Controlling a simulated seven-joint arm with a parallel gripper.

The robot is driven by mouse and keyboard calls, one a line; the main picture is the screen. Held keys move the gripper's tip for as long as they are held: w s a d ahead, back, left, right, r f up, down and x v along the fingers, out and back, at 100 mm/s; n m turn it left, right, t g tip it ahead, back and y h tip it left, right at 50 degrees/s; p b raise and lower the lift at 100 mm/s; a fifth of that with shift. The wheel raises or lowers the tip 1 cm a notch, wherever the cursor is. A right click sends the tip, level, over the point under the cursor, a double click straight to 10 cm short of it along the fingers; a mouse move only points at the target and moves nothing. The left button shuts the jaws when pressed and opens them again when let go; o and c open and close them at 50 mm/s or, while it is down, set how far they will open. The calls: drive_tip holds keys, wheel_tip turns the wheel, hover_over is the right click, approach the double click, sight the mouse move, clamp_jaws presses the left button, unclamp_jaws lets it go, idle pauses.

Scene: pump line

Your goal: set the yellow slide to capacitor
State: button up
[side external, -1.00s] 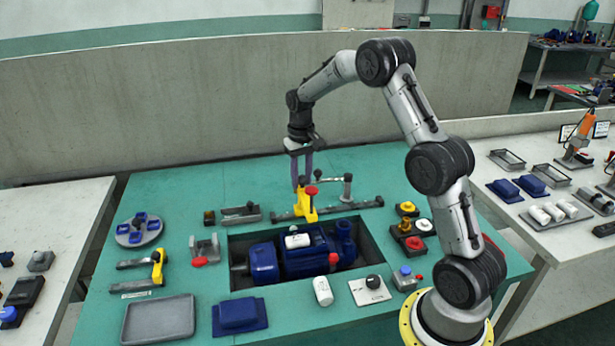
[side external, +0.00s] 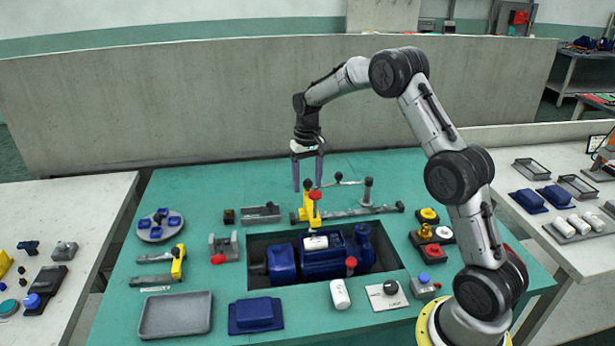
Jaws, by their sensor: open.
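The yellow slide (side external: 311,210) stands upright near the left part of a dark rail (side external: 350,212) behind the motor pit. It has a red knob (side external: 315,195) on top. My gripper (side external: 308,187) points down with its fingers apart, empty, around or just above the top of the slide; I cannot tell whether a finger touches it. No capacitor mark on the rail is readable from here.
A post with a black-knobbed lever (side external: 339,177) stands behind the rail, right of my gripper. A blue motor (side external: 322,262) lies in the pit in front. Another yellow piece (side external: 178,263) sits on grey bars at the left.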

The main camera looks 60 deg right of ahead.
wheel_tip(320, 180, up, 14)
idle(0.5)
drive_tip(key=shift+f, duration=0.1)
drive_tip(key=s+a+r+n+t, duration=0.3)
drive_tip(key=s+a+r, duration=0.9)
drive_tip(key=s+r, duration=0.15)
drive_tip(key=s+a+f+n+t, duration=0.1)
drive_tip(key=s+a, duration=0.1)
drive_tip(key=s, duration=0.4)
drive_tip(key=s+a+f+t, duration=0.1)
drive_tip(key=s+a+f, duration=0.15)
drive_tip(key=s, duration=0.35)
drive_tip(key=s+a+f+n, duration=0.1)
drive_tip(key=s+f+n, duration=0.1)
drive_tip(key=s+f, duration=0.4)
wheel_tip(320, 180, down, 3)
drive_tip(key=shift+r+t, duration=0.2)
drive_tip(key=shift+t, duration=0.1)
drive_tip(key=shift+a, duration=0.1)
